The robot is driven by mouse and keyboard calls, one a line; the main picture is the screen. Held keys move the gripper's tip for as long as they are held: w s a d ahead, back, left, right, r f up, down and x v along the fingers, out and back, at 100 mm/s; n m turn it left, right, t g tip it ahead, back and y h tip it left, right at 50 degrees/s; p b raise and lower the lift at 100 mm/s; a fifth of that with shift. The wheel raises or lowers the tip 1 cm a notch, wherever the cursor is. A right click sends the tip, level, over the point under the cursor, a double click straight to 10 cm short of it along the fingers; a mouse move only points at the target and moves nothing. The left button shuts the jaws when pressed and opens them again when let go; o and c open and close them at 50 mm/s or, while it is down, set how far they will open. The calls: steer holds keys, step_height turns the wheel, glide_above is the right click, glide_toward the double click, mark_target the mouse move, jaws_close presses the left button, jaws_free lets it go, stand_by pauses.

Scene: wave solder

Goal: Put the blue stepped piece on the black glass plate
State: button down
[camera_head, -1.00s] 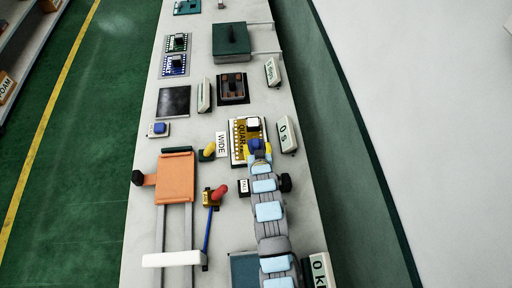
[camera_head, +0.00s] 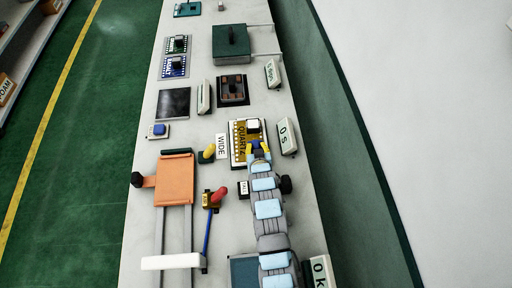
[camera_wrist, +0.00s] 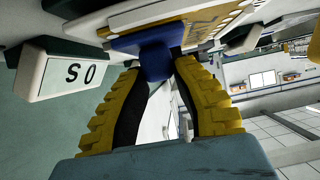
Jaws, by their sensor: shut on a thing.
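The blue stepped piece (camera_wrist: 155,58) is between the yellow fingertips of my gripper (camera_wrist: 160,75) in the wrist view, and the gripper is shut on it. In the head view the piece (camera_head: 254,144) shows only in part at the tip of my gripper (camera_head: 258,149), over the near part of the yellow QUARTZ board (camera_head: 239,141). I cannot tell whether the piece touches the board. The black glass plate (camera_head: 173,103) lies flat and empty on the bench, up and to the left of the gripper.
A white block (camera_head: 253,125) sits on the QUARTZ board. A small pad with a blue button (camera_head: 158,130) lies below the plate. An upright pale bar (camera_head: 204,96) stands right of the plate. A "0 s" display (camera_head: 287,137) stands right of the board, and a WIDE label (camera_head: 221,145) left of it.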

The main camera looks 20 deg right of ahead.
mark_target(256, 142)
steer(key=shift+r, duration=0.15)
steer(key=shift+r+p, duration=0.85)
steer(key=shift+r, duration=1)
